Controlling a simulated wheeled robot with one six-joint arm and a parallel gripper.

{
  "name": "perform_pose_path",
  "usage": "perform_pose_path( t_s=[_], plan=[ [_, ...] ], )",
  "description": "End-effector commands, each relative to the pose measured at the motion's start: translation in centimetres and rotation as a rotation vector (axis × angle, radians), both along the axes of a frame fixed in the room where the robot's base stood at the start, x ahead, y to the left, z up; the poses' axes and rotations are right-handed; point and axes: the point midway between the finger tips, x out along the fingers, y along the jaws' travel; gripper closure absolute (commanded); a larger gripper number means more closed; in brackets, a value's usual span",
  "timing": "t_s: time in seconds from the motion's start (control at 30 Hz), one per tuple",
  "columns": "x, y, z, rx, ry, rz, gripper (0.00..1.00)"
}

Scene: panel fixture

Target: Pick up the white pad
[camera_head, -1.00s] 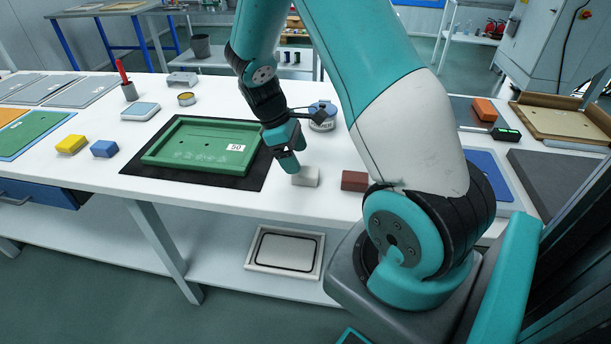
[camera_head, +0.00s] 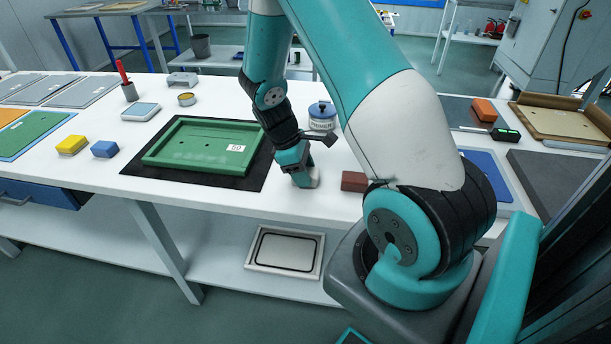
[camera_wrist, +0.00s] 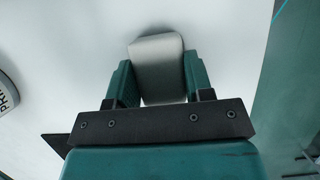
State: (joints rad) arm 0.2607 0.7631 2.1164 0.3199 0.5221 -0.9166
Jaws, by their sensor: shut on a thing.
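The white pad (camera_wrist: 157,62) sits between the two teal fingers of my gripper (camera_wrist: 157,85) in the wrist view, with a finger against each side. In the head view my gripper (camera_head: 304,180) is low over the front of the white table, shut on the pad. Only a small part of the pad (camera_head: 315,181) shows there, at the right of the fingers; the rest is hidden by the gripper. I cannot tell whether the pad still touches the table.
A brown-red block (camera_head: 354,181) lies just right of my gripper. A green panel (camera_head: 200,165) on a black mat is to the left. A labelled primer tin (camera_head: 322,117) stands behind. Blue (camera_head: 104,149) and yellow (camera_head: 71,145) blocks lie further left.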

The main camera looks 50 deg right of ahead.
Motion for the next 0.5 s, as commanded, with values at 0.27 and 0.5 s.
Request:
perform_pose_path(
  t_s=[0.27, 0.5],
  plan=[
    [0.0, 0.0, 0.2, -0.001, 0.0, 0.0, 0.76],
    [0.1, 0.0, 3.1, -0.002, -0.004, -0.001, 0.76]
  ],
)
